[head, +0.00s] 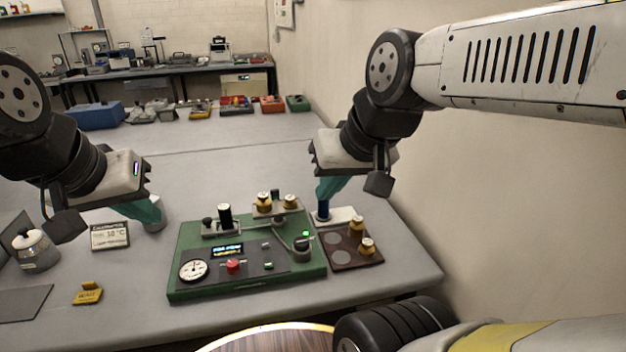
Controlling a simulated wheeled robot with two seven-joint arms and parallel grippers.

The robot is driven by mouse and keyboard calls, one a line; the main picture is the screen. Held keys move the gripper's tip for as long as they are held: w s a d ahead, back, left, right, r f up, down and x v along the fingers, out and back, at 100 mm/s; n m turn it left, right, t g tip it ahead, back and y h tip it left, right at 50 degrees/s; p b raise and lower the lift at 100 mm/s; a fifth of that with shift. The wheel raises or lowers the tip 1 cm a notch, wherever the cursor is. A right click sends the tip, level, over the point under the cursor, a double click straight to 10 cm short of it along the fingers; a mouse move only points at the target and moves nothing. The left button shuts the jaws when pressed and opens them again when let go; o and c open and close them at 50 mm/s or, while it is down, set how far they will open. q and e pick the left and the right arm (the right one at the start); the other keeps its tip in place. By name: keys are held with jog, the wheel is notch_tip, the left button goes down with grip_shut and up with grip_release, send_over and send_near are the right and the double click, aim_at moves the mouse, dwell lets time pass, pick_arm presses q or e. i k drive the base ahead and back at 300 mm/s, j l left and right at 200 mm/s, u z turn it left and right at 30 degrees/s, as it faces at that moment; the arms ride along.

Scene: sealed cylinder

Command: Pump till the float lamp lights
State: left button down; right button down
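A green panel (190,240) lies on the table. It carries a round white dial (193,270), a small lit display (227,250), a red knob (233,266) and upright black and brass-coloured parts. I cannot tell which part is the float lamp or whether it is lit.
A dark tray (345,256) with brass-topped pieces stands right of the panel. A wall borders the table's right. The table behind the panel is mostly clear.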

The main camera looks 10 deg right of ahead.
aim_at(301, 244)
jog(key=k+j, duration=0.15)
jog(key=j, duration=0.2)
jog(key=k+j, duration=0.15)
jog(key=j, duration=0.2)
jog(key=k+j+z, duration=0.1)
jog(key=j, duration=0.25)
jog(key=k+j, duration=0.4)
jog(key=j, duration=0.3)
jog(key=z, duration=0.05)
